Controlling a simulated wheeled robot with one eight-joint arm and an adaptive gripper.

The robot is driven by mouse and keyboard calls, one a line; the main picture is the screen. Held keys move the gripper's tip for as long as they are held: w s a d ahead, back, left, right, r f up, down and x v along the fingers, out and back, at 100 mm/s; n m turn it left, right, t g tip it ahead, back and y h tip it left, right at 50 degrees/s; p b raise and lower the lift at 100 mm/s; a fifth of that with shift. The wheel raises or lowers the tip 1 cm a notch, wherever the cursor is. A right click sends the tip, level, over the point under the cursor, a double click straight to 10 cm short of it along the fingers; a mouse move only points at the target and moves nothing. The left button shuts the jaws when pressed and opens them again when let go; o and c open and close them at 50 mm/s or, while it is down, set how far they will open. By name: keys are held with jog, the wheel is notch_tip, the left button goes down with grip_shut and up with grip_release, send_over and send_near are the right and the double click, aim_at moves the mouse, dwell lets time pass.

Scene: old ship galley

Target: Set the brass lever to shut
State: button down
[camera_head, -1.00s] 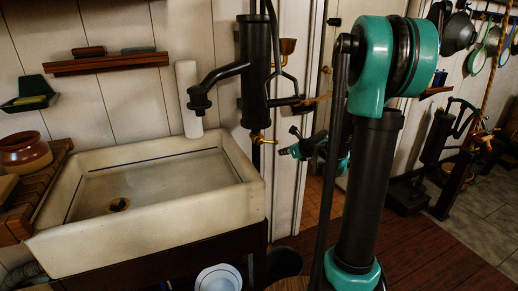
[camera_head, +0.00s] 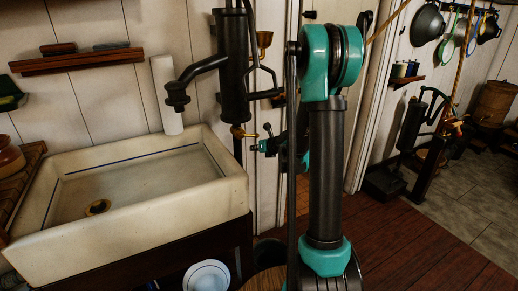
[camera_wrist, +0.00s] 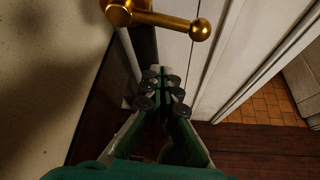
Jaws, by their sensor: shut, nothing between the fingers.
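The brass lever (camera_head: 242,133) sits low on the black pump, right of the sink. In the wrist view the brass lever (camera_wrist: 165,18) crosses the top of the picture, its arm running right from a round hub to a ball end. My gripper (camera_head: 256,147) is just right of and slightly below the lever in the head view. In the wrist view my gripper (camera_wrist: 158,88) points up the picture with its fingers together and empty, below the lever in the picture, with a visible gap to it. Part of my gripper is hidden behind my arm in the head view.
The white sink (camera_head: 130,235) stands left of the lever. The black pump (camera_head: 233,70) with its spout rises above it. A white door frame (camera_head: 370,110) is close on the right. A white bowl (camera_head: 207,276) and a wooden-topped bucket (camera_head: 265,281) are below.

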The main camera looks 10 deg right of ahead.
aim_at(249, 136)
jog(key=shift+w+r, duration=1.2)
jog(key=shift+r, duration=0.25)
